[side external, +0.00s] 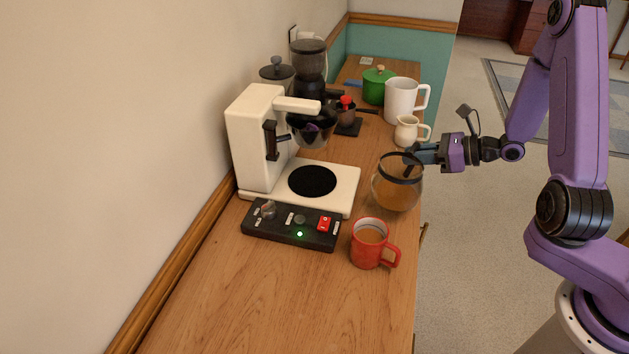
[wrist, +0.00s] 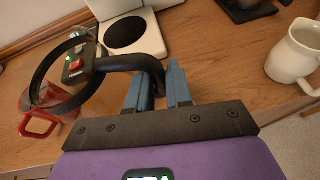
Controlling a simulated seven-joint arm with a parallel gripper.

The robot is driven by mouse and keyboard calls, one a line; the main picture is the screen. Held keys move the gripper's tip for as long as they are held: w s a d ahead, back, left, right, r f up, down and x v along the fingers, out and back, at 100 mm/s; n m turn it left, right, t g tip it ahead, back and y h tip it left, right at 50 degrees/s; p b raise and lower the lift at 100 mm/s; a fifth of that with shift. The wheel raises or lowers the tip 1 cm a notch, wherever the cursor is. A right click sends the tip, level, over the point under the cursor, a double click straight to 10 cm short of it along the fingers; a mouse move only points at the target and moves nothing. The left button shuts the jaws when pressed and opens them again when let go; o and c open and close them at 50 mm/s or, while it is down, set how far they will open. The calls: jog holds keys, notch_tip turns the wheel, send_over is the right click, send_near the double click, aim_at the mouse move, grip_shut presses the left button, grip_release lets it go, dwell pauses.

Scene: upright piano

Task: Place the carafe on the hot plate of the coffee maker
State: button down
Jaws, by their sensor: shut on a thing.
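The glass carafe (side external: 397,188) with a black rim band is at the right edge of the wooden counter, right of the coffee maker. My gripper (side external: 413,157) is shut on its black handle, which also shows between the fingers in the wrist view (wrist: 150,68). I cannot tell whether the carafe's base touches the counter. The white coffee maker (side external: 258,130) stands against the wall. Its round black hot plate (side external: 312,181) is bare, with a dark filter basket (side external: 312,128) above it. The hot plate also shows in the wrist view (wrist: 125,32).
A red mug (side external: 369,243) stands in front of the carafe, close to it. A black control panel (side external: 290,224) with a lit green light lies before the coffee maker. A cream pitcher (side external: 406,131), white mug (side external: 402,100) and green pot (side external: 375,86) stand behind. The counter's near part is clear.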

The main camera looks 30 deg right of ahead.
jog(key=shift+w+a+f+m+h, duration=0.1)
jog(key=shift+a+f+m+h, duration=0.15)
jog(key=shift+a+h, duration=0.3)
jog(key=shift+w+a, duration=0.2)
jog(key=shift+a, duration=0.05)
jog(key=w+a, duration=0.3)
jog(key=w, duration=0.1)
jog(key=w+a, duration=0.3)
jog(key=w, duration=0.2)
jog(key=w+a, duration=0.4)
jog(key=w, duration=0.1)
jog(key=shift+w+f, duration=0.2)
jog(key=shift+f, duration=0.1)
jog(key=c, duration=1)
grip_release()
jog(key=shift+f, duration=0.15)
jog(key=shift+c, duration=0.2)
